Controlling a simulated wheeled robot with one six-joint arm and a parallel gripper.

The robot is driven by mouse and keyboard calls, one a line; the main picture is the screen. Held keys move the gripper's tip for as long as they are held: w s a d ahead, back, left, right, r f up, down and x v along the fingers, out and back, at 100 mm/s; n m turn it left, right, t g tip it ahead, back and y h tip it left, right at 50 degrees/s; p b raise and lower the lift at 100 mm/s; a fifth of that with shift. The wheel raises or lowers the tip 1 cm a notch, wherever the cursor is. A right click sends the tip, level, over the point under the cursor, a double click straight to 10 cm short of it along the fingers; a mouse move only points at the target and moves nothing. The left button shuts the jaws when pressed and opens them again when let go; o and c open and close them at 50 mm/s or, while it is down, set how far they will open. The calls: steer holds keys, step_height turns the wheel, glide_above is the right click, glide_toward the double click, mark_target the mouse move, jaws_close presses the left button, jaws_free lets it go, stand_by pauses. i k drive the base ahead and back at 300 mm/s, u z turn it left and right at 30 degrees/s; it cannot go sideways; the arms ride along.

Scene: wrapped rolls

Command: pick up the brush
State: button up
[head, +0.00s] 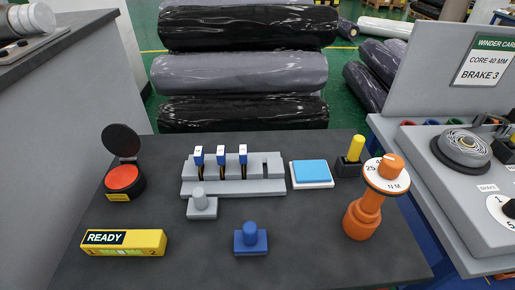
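I cannot tell for certain which thing is the brush. A yellow handle (356,148) stands upright in a small black block (348,167) at the back right of the dark table; whatever is below the handle is hidden. A grey rack (232,187) in the middle holds three slim upright pieces with white and blue tops (221,157), and its slot at the right end looks empty. My gripper is not in view.
The dark table (200,265) also bears a red button (122,177) with a raised black lid, a yellow READY box (123,242), a grey knob block (202,207), a blue knob block (250,240), a blue pad (311,173) and an orange dial tool (366,210). Wrapped rolls (240,75) lie behind.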

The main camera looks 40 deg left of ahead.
mark_target(358, 140)
steer(key=u, duration=1)
steer(key=k, duration=1.3)
steer(key=z, duration=0.75)
steer(key=i, duration=1.35)
steer(key=u, duration=0.6)
steer(key=i, duration=0.6)
steer(key=u, duration=0.65)
